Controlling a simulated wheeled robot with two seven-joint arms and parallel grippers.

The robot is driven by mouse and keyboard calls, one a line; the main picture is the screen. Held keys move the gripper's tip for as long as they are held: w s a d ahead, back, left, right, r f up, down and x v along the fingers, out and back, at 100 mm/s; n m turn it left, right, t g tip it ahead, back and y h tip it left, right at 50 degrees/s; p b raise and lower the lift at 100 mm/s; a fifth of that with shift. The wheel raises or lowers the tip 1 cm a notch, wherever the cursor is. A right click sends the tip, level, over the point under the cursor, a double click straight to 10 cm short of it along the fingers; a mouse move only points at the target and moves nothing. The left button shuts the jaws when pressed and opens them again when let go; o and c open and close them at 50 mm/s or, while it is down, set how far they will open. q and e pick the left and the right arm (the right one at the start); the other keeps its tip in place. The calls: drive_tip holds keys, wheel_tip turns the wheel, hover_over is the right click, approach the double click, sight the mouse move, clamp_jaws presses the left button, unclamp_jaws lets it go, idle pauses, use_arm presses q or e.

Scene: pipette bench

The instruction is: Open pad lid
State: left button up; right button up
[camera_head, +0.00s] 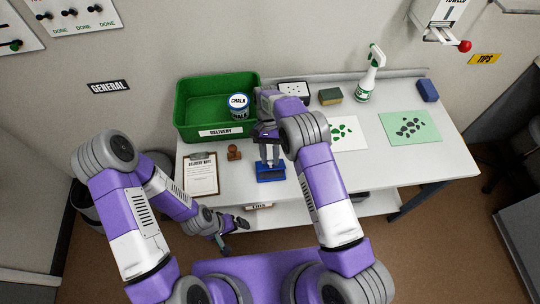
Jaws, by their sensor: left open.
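The blue pad (271,175) lies near the front edge of the white table. I cannot tell clearly whether its lid is raised. My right gripper (269,160) points down over the pad's back edge, its fingertips at or very close to it. Whether its fingers hold the lid is too small to tell. My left gripper (234,236) is open and empty, low in front of the table's front edge and to the left of the pad.
A brown stamp (234,152) and a delivery-note clipboard (201,174) lie left of the pad. A green delivery bin (188,108) holding a chalk tub (239,106) stands behind. A sponge (330,96), spray bottle (368,80) and green sheet (410,127) are to the right.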

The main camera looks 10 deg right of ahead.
drive_tip(key=shift+o, duration=0.8)
drive_tip(key=v, duration=0.7)
drive_tip(key=shift+r, duration=0.25)
drive_tip(key=shift+w, duration=0.1)
